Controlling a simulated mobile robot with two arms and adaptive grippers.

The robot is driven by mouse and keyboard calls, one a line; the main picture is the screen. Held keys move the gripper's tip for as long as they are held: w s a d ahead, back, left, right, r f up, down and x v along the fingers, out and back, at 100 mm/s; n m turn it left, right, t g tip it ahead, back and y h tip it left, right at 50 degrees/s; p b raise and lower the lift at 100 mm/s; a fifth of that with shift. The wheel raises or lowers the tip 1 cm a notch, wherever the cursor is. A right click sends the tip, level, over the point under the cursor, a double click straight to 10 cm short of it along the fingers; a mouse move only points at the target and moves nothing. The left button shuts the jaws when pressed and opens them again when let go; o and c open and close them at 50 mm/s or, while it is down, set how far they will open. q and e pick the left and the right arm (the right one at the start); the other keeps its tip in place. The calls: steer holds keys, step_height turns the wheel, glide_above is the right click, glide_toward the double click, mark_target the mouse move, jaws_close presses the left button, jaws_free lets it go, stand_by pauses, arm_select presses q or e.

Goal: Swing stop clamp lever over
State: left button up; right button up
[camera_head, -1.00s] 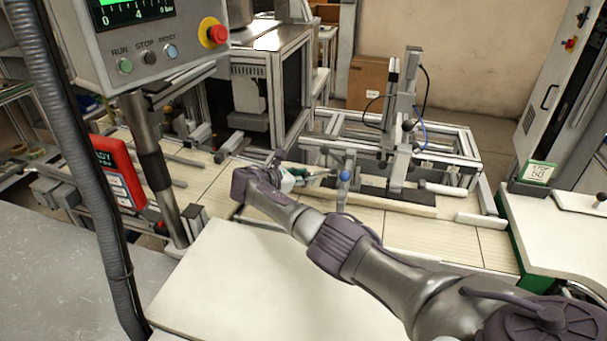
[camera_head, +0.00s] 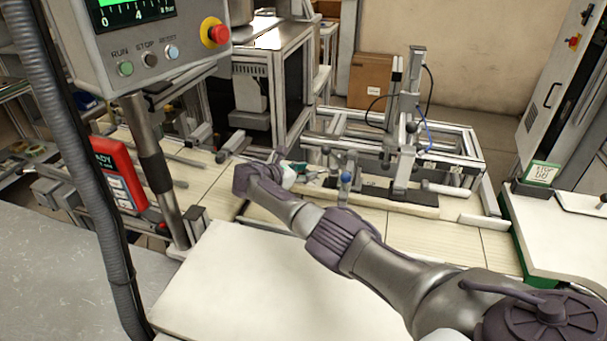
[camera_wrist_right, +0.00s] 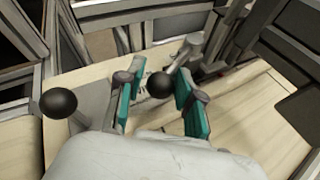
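A black ball knob (camera_wrist_right: 159,84) shows between the pads, with a visible gap to the right pad; contact with the left one is unclear. A grey cylindrical part (camera_wrist_right: 186,58) lies just beyond the knob. The knob looks like a lever end, but its lever is mostly hidden. My left gripper is out of view.
Another black ball knob (camera_wrist_right: 60,102) stands left of the gripper in the wrist view. A control panel (camera_head: 150,40) on a pole is at left. A white board (camera_head: 235,280) lies in front.

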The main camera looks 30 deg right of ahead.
steer(key=shift+o, duration=1.3)
steer(key=shift+w+d, duration=0.1)
steer(key=shift+d, duration=0.05)
steer(key=shift+f, duration=0.2)
steer(key=v, duration=1.2)
